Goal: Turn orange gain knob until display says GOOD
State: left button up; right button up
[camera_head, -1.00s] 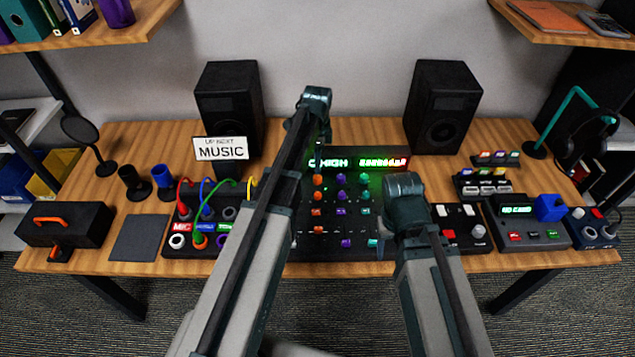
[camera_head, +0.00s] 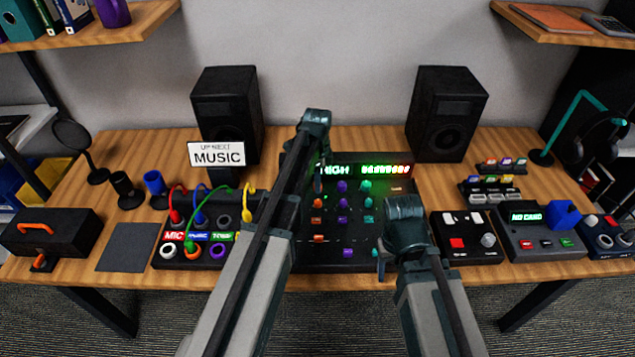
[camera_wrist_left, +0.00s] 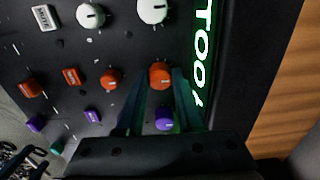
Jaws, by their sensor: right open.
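The black mixer (camera_head: 362,262) stands mid-table with orange, purple and teal knobs. Its green display (camera_head: 336,170) is partly covered by my left arm; "HIGH" shows, and the left wrist view shows "TOO" on the display (camera_wrist_left: 202,50). The top orange knob (camera_wrist_left: 160,74) sits between the fingertips of my left gripper (camera_wrist_left: 160,80), one finger on each side. Whether the fingers touch it is unclear. In the head view my left gripper (camera_head: 319,185) points down and hides that knob. My right gripper (camera_head: 390,262) is open and empty by the mixer's front right corner.
A "MUSIC" sign (camera_head: 217,154) and a cable patch box (camera_head: 190,255) stand left of the mixer. A box with red and white buttons (camera_head: 466,238) and a card device (camera_head: 535,230) stand to the right. Two speakers (camera_head: 446,112) are behind. A dark mat (camera_head: 127,247) lies bare at left.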

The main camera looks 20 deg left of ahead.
pick_arm(q)
grip_shut()
jog(key=n, duration=0.4)
jog(key=shift+n, duration=0.4)
jog(key=o, duration=0.6)
grip_release()
jog(key=shift+c, duration=0.2)
jog(key=shift+r, duration=0.1)
